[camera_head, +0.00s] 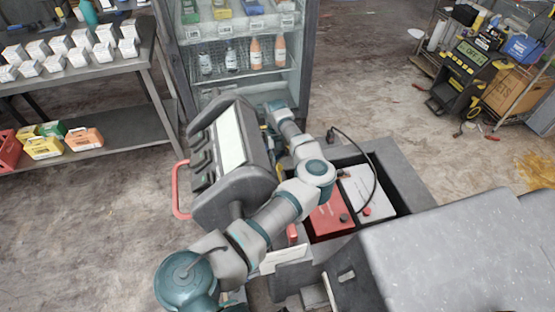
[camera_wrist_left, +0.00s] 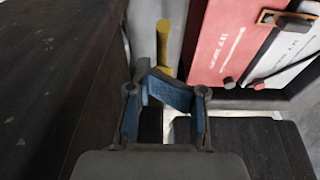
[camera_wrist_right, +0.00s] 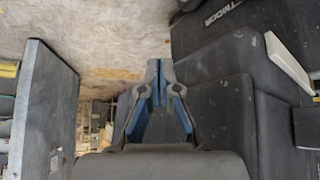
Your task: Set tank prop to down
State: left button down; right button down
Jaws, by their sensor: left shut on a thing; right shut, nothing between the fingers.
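The left wrist view shows a slim yellow rod (camera_wrist_left: 163,45), probably the tank prop, upright just beyond the blue fingertips. My left gripper (camera_wrist_left: 166,88) is shut on it near its lower end; the contact is partly hidden by the fingers. In the head view my left arm reaches over the machine, and its fingertips are hidden. A red battery (camera_head: 328,216) and a white battery (camera_head: 368,190) sit in the machine's open bay (camera_head: 398,166). My right gripper (camera_wrist_right: 160,78) is shut and empty beside dark machine panels.
The machine's grey console (camera_head: 232,140) with a red handle (camera_head: 180,190) stands close to my left arm. A fridge (camera_head: 308,50) with bottles is behind it. A shelf table (camera_head: 70,80) with white boxes is at left. A pale grey surface (camera_head: 465,255) fills the lower right.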

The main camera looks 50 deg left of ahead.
pick_arm(q)
notch_tip(320, 180, up, 11)
jog(key=w+a, duration=0.1)
jog(key=a, duration=0.1)
jog(key=shift+r, duration=0.15)
jog(key=shift+a, duration=0.1)
